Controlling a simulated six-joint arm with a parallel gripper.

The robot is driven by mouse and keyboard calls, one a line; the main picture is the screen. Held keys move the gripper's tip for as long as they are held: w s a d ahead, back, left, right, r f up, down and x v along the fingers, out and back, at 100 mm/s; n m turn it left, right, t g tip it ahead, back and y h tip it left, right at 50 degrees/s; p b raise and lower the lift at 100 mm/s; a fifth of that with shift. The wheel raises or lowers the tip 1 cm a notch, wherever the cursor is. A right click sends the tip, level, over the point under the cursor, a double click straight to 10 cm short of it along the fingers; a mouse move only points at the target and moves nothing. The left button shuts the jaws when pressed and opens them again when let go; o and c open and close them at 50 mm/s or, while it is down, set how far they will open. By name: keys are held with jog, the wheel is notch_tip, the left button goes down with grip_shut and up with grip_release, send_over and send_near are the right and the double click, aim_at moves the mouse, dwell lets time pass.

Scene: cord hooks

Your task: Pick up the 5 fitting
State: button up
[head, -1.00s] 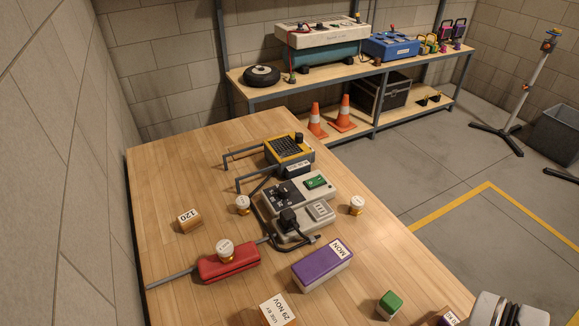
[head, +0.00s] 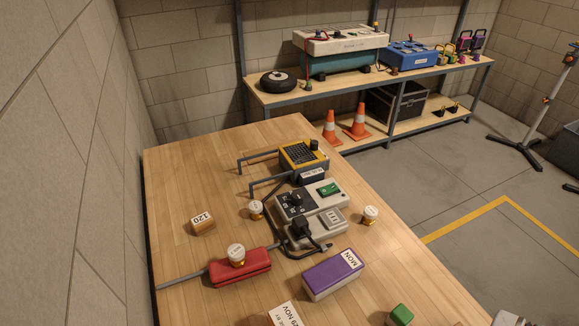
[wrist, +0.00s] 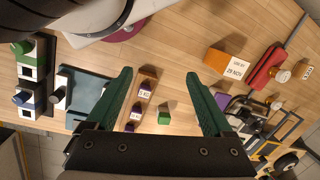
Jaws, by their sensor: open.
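Several small fittings with white caps and brass-coloured bases show in the head view. The cap markings are too small to read, so I cannot tell which is the 5.
The red block (head: 228,272) has a grey rod through it. A purple MON block (head: 333,276), a 120 block (head: 203,224), the grey unit (head: 285,202) and looping cable crowd the table (head: 190,170). A green cube (wrist: 164,118) lies below the fingertips in the wrist view.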

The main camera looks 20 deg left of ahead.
jog(key=w+a+f+n+t, duration=0.1)
jog(key=w+n+t, duration=0.15)
jog(key=w, duration=0.65)
jog(key=w+a+f+n+t+h, duration=0.1)
jog(key=w+f+n+t, duration=0.15)
jog(key=w, duration=0.65)
jog(key=w+a+f+n+t, duration=0.1)
jog(key=w+n+t, duration=0.15)
jog(key=w, duration=0.65)
jog(key=n+y, duration=0.9)
send_near(256, 205)
jog(key=shift+g, duration=0.25)
jog(key=x, duration=0.7)
jog(key=shift+w+a+f, duration=0.2)
jog(key=shift+w+a, duration=0.05)
jog(key=shift+w, duration=0.05)
grip_shut()
